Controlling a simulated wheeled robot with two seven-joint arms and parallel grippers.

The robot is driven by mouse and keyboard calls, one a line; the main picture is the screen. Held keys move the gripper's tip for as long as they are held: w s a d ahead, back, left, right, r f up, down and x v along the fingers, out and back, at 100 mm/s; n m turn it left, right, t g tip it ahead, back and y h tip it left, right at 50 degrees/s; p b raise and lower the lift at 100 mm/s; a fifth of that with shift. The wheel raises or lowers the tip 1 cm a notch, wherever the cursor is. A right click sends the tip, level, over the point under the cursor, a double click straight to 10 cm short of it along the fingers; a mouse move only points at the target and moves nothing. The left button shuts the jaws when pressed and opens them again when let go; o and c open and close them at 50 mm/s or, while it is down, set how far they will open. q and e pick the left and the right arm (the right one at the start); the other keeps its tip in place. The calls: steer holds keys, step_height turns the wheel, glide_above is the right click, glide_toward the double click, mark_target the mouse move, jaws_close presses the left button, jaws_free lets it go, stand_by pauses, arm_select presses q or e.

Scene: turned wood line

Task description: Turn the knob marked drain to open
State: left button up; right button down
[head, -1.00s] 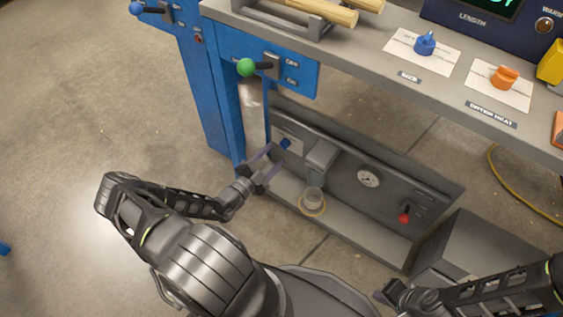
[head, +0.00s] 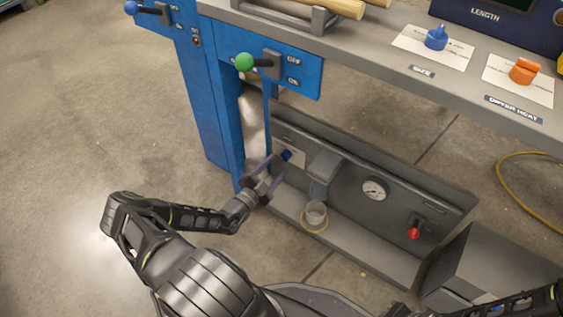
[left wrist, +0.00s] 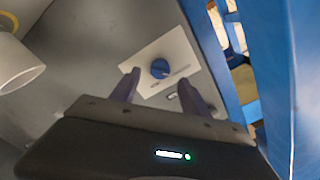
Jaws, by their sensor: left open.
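A small blue knob (head: 287,155) sits on a white plate at the left end of the low grey panel. In the left wrist view the blue knob (left wrist: 160,68) shows on its white plate (left wrist: 183,57), with print too small to read. My left gripper (head: 276,172) is open and empty just in front of it. In the left wrist view the fingertips of my left gripper (left wrist: 159,83) stand either side of the knob, apparently short of it. My right gripper (head: 398,309) shows only as a sliver at the bottom edge.
A white cup (head: 315,213) stands below a grey spout box (head: 324,168), right of my left gripper. A gauge (head: 375,190) and a red-handled valve (head: 413,232) are farther right. A blue post (head: 212,125) rises close on the left; a green-balled lever (head: 245,62) is above.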

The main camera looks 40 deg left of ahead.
mark_target(283, 159)
arm_select(q)
steer(key=w+b, duration=0.1)
steer(key=w, duration=0.3)
steer(key=shift+w, duration=0.1)
steer(key=shift+c, duration=0.5)
jaws_close()
